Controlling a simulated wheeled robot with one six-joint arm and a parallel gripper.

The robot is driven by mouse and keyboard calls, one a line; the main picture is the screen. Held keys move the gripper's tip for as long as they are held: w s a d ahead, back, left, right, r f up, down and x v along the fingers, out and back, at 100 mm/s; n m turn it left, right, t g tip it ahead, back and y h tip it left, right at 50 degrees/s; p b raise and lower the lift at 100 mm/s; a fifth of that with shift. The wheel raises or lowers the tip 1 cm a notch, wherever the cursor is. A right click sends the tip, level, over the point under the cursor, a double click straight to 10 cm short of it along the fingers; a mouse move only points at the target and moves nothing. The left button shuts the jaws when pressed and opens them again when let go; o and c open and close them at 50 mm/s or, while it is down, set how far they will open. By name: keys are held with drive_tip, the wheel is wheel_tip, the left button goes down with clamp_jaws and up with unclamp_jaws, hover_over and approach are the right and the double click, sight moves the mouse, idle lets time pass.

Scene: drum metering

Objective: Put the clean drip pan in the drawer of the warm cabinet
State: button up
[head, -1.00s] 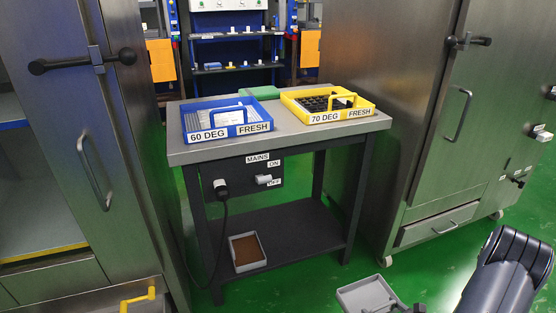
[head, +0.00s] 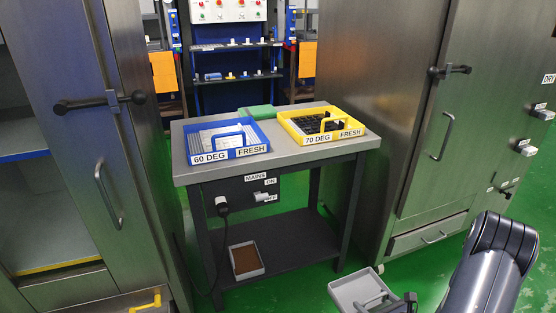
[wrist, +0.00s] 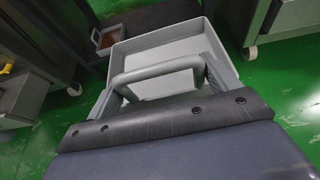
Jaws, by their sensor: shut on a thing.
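The clean drip pan (head: 345,290) is a shallow grey tray at the bottom of the head view, held low above the green floor. In the wrist view the pan (wrist: 190,28) looks empty, and its grey bar handle (wrist: 155,73) is at the near side. My gripper (head: 398,303) is shut on the pan, though the fingertips are partly hidden. The left cabinet (head: 70,60) has a drawer front (head: 65,288) low down and a yellow handle (head: 145,302) at the bottom edge. No readable label marks the warm cabinet.
A table (head: 300,152) stands between the cabinets with a blue tray (head: 228,155) and a yellow tray (head: 335,138). A second pan with brown contents (head: 245,258) lies on its lower shelf (head: 290,243). A cable hangs from the table's left side. Green floor is free before the right cabinet.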

drive_tip(key=w+a+r+p, duration=0.2)
drive_tip(key=a+r+p, duration=0.2)
drive_tip(key=r+p, duration=0.5)
drive_tip(key=w+a+r+p, duration=0.2)
drive_tip(key=r+p, duration=0.8)
drive_tip(key=r, duration=1.5)
drive_tip(key=w+a+r+m+h+p, duration=0.1)
drive_tip(key=w+a+r+p, duration=0.2)
drive_tip(key=r, duration=1.4)
drive_tip(key=a+p, duration=0.4)
drive_tip(key=p, duration=0.2)
drive_tip(key=shift+r+t+p, duration=0.3)
drive_tip(key=shift+s+f, duration=0.1)
